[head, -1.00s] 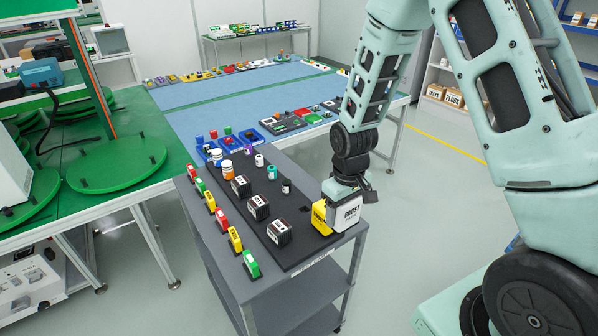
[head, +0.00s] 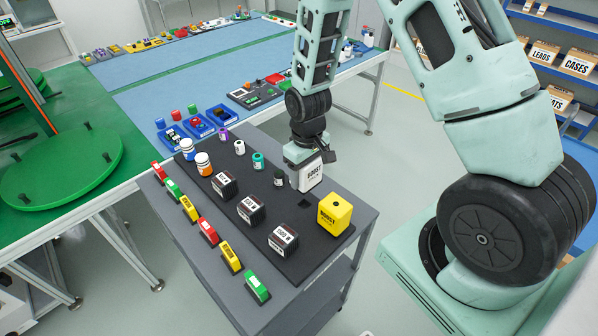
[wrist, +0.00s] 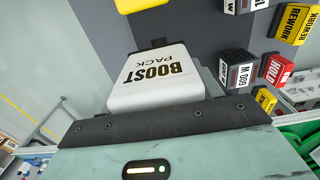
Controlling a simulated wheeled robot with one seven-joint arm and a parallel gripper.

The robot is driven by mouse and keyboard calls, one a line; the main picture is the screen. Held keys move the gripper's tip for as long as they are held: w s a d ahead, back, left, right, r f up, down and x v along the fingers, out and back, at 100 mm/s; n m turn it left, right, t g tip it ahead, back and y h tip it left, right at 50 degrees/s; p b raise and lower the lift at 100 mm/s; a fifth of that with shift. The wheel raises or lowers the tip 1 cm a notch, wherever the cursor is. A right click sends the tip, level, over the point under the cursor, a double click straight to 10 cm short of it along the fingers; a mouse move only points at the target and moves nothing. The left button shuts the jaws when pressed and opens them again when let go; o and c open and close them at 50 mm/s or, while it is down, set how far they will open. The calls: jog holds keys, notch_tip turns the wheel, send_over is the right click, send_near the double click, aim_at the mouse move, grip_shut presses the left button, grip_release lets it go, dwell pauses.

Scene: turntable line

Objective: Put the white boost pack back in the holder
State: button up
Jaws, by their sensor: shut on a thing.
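My gripper (head: 302,158) is shut on the white boost pack (head: 309,177), a white block with dark "BOOST" lettering. It hangs upright at the right side of the dark holder board (head: 262,196) on the grey cart. Whether its base touches the board cannot be told. In the wrist view, the white boost pack (wrist: 155,78) sits in front of my gripper (wrist: 160,118), its lettering upside down. A yellow boost pack (head: 334,213) stands at the board's near right corner. A small dark opening (head: 304,203) shows in the board between the two packs.
Coloured tags (head: 208,231) line the cart's left edge. Blue bins (head: 198,125) lie behind. Floor right of the cart is clear.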

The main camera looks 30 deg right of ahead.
jog(key=shift+w+f, duration=0.25)
jog(key=shift+f, duration=0.75)
jog(key=shift+f+b, duration=1.75)
jog(key=shift+f, duration=0.2)
jog(key=shift+f+b, duration=0.95)
jog(key=shift+f, duration=0.35)
jog(key=o, duration=1.9)
jog(key=shift+s, duration=0.1)
notch_tip(320, 180, up, 17)
jog(key=b, duration=0.2)
jog(key=shift+r+b, duration=0.2)
jog(key=shift+b, duration=0.1)
